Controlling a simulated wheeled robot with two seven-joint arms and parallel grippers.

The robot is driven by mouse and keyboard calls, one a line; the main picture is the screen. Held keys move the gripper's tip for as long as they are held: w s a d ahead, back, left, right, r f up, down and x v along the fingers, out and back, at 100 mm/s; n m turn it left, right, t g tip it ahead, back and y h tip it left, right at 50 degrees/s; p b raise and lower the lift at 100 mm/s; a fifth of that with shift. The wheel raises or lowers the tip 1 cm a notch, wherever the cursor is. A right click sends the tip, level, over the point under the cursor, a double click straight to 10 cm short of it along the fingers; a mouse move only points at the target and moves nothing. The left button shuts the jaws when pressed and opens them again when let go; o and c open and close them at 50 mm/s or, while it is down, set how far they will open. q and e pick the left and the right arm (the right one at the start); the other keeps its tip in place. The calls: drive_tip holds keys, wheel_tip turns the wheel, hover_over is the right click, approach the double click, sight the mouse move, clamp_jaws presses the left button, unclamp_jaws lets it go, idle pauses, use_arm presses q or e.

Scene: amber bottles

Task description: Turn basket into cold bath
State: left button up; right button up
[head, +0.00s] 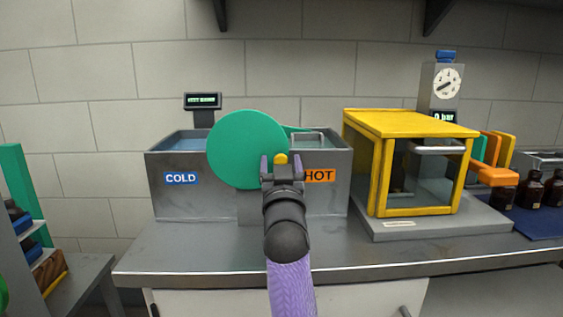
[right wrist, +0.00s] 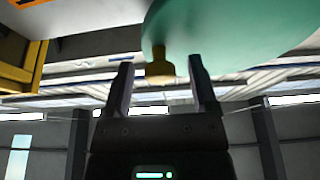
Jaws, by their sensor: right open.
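A grey double bath stands on the counter. Its left basin, the cold bath (head: 166,197), has a blue COLD label; its right basin, the hot bath (head: 333,191), has an orange HOT label. A large green disc (head: 238,145) with a yellow knob (head: 281,159) stands in front of them. My right gripper (head: 281,165) is open, its fingers on either side of the knob; the right wrist view also shows the knob (right wrist: 160,68) between the fingers. I cannot tell whether they touch it. A metal rail shows over the hot bath; the basket is mostly hidden. My left gripper is out of view.
A yellow-framed box (head: 411,125) with clear sides stands right of the bath. A dial gauge (head: 441,87) rises behind it. Orange handles (head: 495,177) and amber bottles (head: 533,190) are at the far right. A small display (head: 203,101) stands behind the cold bath.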

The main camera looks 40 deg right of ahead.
clamp_jaws()
idle(0.3)
idle(0.4)
idle(0.6)
